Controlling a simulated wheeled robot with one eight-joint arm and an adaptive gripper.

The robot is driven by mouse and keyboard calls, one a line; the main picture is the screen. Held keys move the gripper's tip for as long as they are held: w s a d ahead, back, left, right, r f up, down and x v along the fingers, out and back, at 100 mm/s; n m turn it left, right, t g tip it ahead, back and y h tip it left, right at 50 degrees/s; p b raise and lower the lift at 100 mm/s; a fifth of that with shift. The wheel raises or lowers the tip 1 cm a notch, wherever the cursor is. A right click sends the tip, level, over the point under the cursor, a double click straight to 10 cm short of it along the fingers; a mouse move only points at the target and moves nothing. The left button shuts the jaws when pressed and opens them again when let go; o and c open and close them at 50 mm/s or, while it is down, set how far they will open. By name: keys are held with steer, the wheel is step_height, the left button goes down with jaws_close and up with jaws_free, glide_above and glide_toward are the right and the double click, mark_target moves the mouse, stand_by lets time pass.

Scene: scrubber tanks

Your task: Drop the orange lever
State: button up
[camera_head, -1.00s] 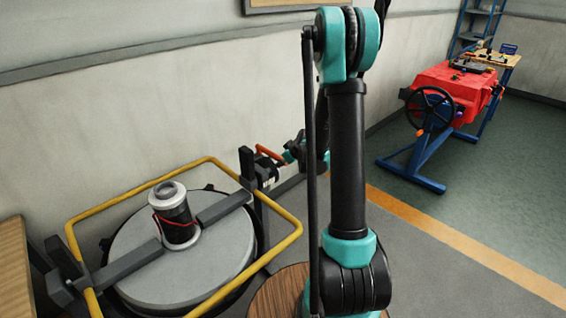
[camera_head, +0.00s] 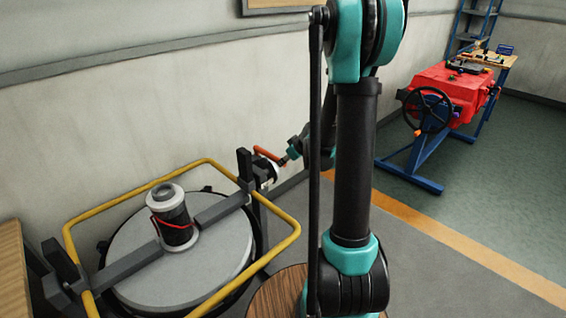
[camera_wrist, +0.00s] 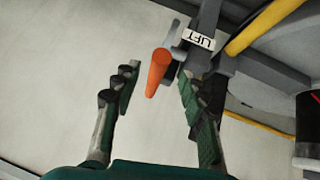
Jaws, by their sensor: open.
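The orange lever (camera_wrist: 158,72) shows in the wrist view as a short orange handle on a grey mount, left of a white label reading "LIFT" or similar (camera_wrist: 198,39). My gripper (camera_wrist: 158,85) is open, with one finger on each side of the lever's line. Whether the lever's end is between the fingertips in depth, I cannot tell; no finger clearly touches it. In the head view the orange lever (camera_head: 268,156) sticks out at the top of the dark post beside the tank. My gripper (camera_head: 288,158) is close to its right there, small and partly hidden by my arm.
A round grey tank lid (camera_head: 215,255) with a yellow tube frame (camera_head: 130,187) stands at lower left. A dark bar (camera_head: 220,208) crosses the lid past a cylinder (camera_head: 172,215). The wall is close behind. A red machine with a handwheel (camera_head: 428,108) stands far right.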

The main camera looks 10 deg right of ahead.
steer(key=shift+v, duration=2.85)
steer(key=s+f+m+g+h, duration=0.1)
steer(key=s+f+m, duration=0.1)
steer(key=s, duration=1.1)
steer(key=s+a+f+m+g+h, duration=0.1)
steer(key=s+m, duration=0.4)
steer(key=s, duration=0.9)
steer(key=shift+s+a+f+m+g+h, duration=0.2)
steer(key=shift+a+f+m+g+h, duration=0.25)
steer(key=shift+f+g, duration=0.3)
steer(key=shift+d+r, duration=0.1)
